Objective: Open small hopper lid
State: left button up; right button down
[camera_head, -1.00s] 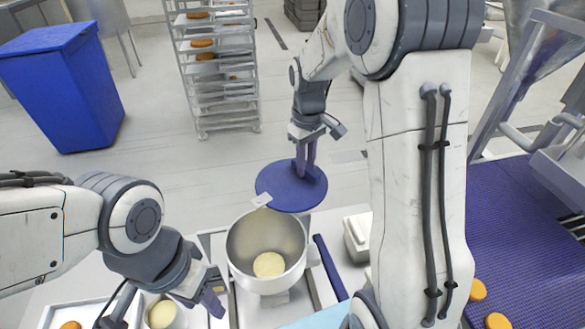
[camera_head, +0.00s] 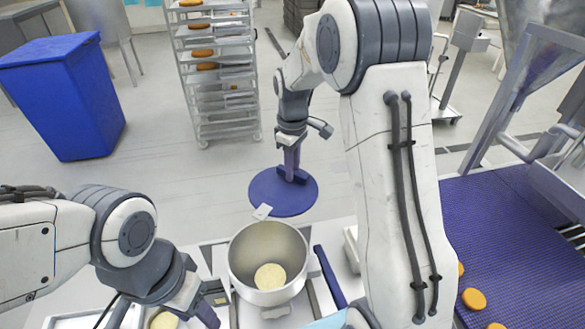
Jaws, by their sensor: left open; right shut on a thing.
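The small hopper (camera_head: 240,262) is a round metal bowl at the lower middle of the head view, with pale cream filling (camera_head: 270,276) inside. Its blue round lid (camera_head: 275,198) is off the opening, held just beyond the far rim, with a small pale tab (camera_head: 262,211) near the rim. My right gripper (camera_head: 291,172) is shut on the lid's handle from above; the handle is mostly hidden by the fingers. My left gripper (camera_head: 207,305) is open, left of the hopper and low, above a small cup of cream (camera_head: 164,320).
A blue bin (camera_head: 62,95) stands at the upper left. A rack (camera_head: 215,75) with trays of rounds stands at the back. A blue conveyor belt (camera_head: 510,235) with several orange rounds runs at the right. A blue bar (camera_head: 329,277) lies right of the hopper.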

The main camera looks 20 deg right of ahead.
jog(key=c, duration=0.7)
grip_release()
notch_tip(320, 180, up, 11)
jog(key=b, duration=0.2)
jog(key=shift+f+b, duration=0.2)
jog(key=shift+b, duration=0.15)
